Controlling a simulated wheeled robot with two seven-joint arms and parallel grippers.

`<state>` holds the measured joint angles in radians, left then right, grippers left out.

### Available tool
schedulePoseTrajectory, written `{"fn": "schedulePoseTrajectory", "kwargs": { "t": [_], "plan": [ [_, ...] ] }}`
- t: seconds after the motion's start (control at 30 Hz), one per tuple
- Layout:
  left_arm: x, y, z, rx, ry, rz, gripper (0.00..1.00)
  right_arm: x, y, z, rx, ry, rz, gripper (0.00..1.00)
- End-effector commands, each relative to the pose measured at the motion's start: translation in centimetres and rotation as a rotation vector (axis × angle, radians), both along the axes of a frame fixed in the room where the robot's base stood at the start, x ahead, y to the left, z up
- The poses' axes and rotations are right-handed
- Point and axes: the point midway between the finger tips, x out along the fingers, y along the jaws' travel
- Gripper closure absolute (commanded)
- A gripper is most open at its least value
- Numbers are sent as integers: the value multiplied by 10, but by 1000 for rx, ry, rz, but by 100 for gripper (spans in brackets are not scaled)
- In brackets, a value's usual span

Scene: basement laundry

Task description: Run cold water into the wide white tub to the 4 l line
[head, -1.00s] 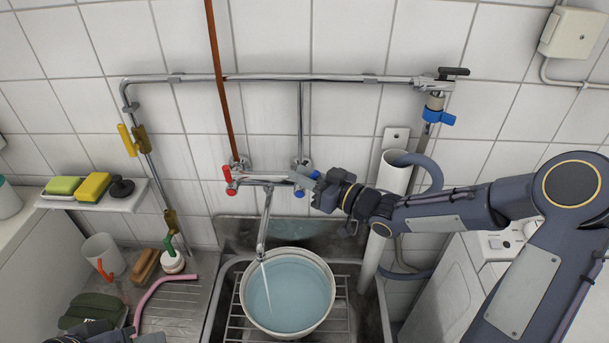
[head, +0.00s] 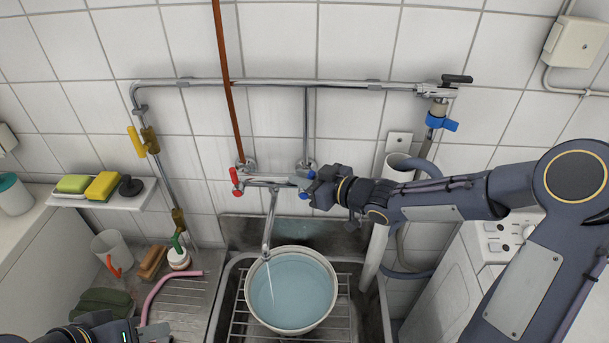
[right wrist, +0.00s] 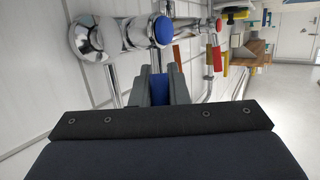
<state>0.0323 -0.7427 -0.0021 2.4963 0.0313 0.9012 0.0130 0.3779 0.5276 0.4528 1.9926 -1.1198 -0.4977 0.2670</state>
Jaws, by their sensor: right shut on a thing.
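The wide white tub (head: 329,290) stands upright on a wire rack in the sink, under the spout (head: 268,232). Pale blue water (head: 292,292) fills much of it, and a thin stream falls from the spout. I cannot make out the 4 l line. The mixer tap has a red handle (head: 236,181) at left and a blue cold handle (right wrist: 161,84) at right. My right gripper (head: 306,183) is shut on the blue handle, which shows between its fingers in the right wrist view. My left gripper (head: 95,331) is partly in view at the bottom left; its jaws are unclear.
A shelf (head: 138,197) with sponges is on the left wall. A grey standpipe (head: 372,258) and a white machine (head: 440,285) are right of the sink.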

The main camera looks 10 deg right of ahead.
Motion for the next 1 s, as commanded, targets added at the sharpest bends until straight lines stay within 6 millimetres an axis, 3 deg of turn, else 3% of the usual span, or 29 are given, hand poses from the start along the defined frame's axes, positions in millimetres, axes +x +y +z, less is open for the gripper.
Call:
{"fn": "schedulePoseTrajectory", "kwargs": {
  "t": [0.03,0.07,0.1,0.23,0.57,1.0],
  "plan": [
    [0,0,0,0,0,0,64,0,0,0,-1,1,-1,100],
    [0,0,0,0,0,0,64,0,0,0,0,0,-1,84],
    [0,0,0,0,0,0,64,0,0,0,0,0,-1,79],
    [0,0,0,0,0,0,64,0,0,0,0,0,0,64],
    [0,0,0,0,0,0,64,-3,-4,1,0,-2,-1,64],
    [0,0,8,0,0,0,64,-48,-49,17,-1,-1,-3,64]
  ]
}}
